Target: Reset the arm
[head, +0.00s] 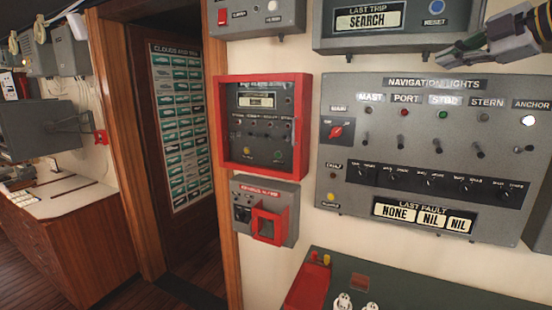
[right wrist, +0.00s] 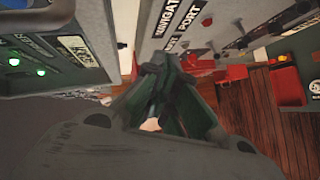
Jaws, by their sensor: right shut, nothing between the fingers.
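My right gripper (head: 472,54) comes in at the top right of the head view, in front of the wall panels. Its fingers are shut and empty. It hangs by the upper edge of the grey navigation lights panel (head: 345,215) and the lower right of the last trip box (head: 415,42). In the right wrist view my fingers (right wrist: 165,65) meet close to the panel (right wrist: 165,18); whether they touch it I cannot tell. My left gripper is out of view.
A red-framed box (head: 222,120) and a grey box with a red guard (head: 264,226) hang left of the panel. A green-topped surface (head: 425,290) juts out below. A doorway and a grey-topped cabinet (head: 60,195) stand at left.

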